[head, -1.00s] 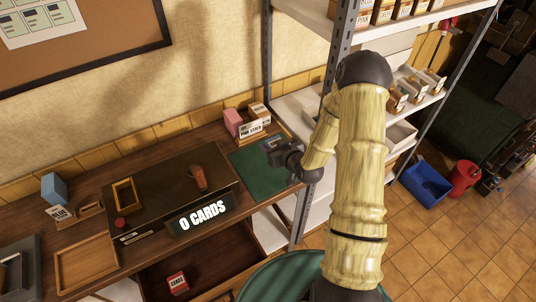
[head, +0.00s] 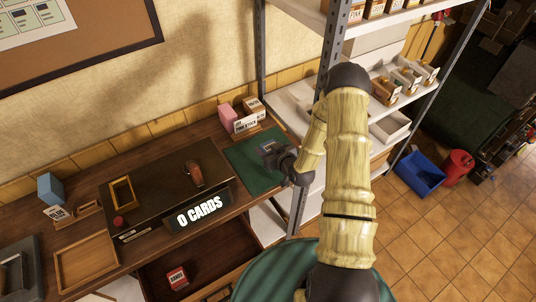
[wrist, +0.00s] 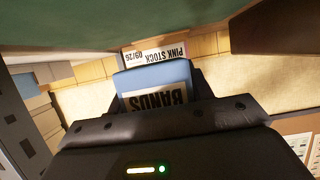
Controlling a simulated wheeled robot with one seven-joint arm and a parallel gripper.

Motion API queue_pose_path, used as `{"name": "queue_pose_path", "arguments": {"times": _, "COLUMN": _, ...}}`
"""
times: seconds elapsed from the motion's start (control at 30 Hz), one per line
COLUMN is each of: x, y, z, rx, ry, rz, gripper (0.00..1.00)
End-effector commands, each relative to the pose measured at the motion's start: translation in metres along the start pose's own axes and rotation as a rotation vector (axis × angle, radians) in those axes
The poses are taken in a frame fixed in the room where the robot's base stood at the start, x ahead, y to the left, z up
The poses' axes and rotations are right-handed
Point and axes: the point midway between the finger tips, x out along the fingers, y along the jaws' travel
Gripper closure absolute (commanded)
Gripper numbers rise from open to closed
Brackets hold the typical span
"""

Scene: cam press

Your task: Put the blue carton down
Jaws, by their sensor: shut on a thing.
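The blue carton (wrist: 165,75) has a white label reading "BANDS", upside down in the wrist view. My gripper (wrist: 158,100) is shut on it. In the head view my gripper (head: 272,154) is over the green mat (head: 246,174) at the right end of the bench, and the carton mostly hides behind it. The mat also fills the top of the wrist view (wrist: 150,22). I cannot tell whether the carton touches the mat.
A holder labelled "PINK STOCK" (head: 244,127) with a pink carton (head: 232,116) stands behind the mat. The press with its "0 CARDS" sign (head: 200,213) is to the left. A steel shelf post (head: 298,212) rises close on the right. The mat's front part is clear.

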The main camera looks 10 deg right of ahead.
Motion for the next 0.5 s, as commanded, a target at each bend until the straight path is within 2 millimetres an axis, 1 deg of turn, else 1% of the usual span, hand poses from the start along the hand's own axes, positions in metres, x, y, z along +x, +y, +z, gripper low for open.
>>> {"name": "queue_pose_path", "arguments": {"times": 0.37, "x": 0.002, "y": 0.0, "z": 0.003, "rx": -0.001, "ry": 0.001, "rz": 0.0, "gripper": 0.73}}
{"name": "queue_pose_path", "arguments": {"times": 0.5, "x": 0.005, "y": 0.0, "z": 0.013, "rx": 0.002, "ry": -0.001, "rz": -0.001, "gripper": 0.73}}
